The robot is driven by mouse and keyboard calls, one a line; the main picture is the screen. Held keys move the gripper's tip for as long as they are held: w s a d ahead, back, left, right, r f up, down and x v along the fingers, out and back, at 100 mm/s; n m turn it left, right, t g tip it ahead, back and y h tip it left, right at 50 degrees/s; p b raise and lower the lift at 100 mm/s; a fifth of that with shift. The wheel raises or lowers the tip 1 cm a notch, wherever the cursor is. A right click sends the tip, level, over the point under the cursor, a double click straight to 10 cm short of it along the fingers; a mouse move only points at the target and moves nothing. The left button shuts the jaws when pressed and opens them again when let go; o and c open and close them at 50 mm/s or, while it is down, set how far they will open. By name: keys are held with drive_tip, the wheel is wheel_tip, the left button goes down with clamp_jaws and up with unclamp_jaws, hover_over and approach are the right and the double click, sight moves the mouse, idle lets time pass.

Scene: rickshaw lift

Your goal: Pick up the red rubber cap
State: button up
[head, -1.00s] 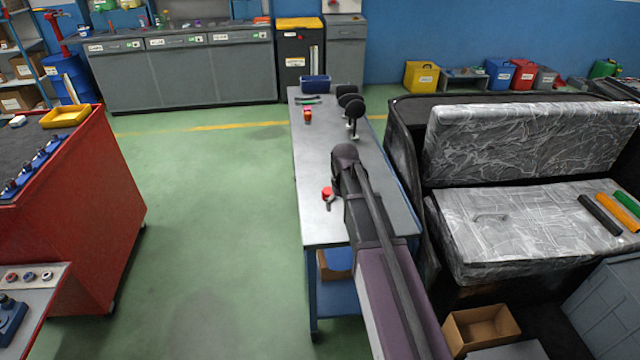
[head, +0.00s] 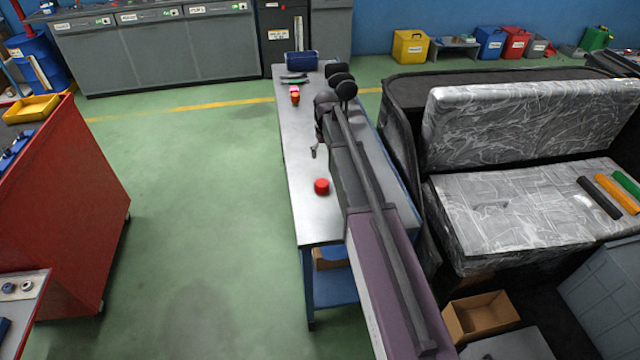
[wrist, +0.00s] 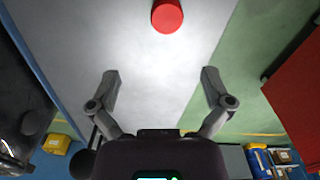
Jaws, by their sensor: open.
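The red rubber cap (head: 321,186) stands on the near part of the long grey workbench (head: 318,222), close to its left edge. My gripper (head: 313,151) is farther back along the bench than the cap, partly hidden behind my arm. In the wrist view the cap (wrist: 168,16) lies at the top edge, past the fingertips and apart from them. There my gripper (wrist: 159,74) is open with nothing between its two fingers.
A padded seat wrapped in plastic (head: 510,215) stands right of the bench. A red cabinet (head: 65,200) is left, across open green floor.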

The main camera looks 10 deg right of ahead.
drive_tip(key=shift+a+f, duration=0.1)
drive_tip(key=shift+a, duration=0.1)
drive_tip(key=b, duration=0.9)
hover_over(322, 182)
wheel_tip(322, 182, down, 8)
drive_tip(key=shift+s+d+f, duration=0.15)
drive_tip(key=shift+f, duration=0.1)
drive_tip(key=shift+f, duration=0.1)
drive_tip(key=shift+a+f+b, duration=0.2)
drive_tip(key=shift+f+b, duration=2.25)
drive_tip(key=shift+f, duration=0.05)
drive_tip(key=c, duration=0.8)
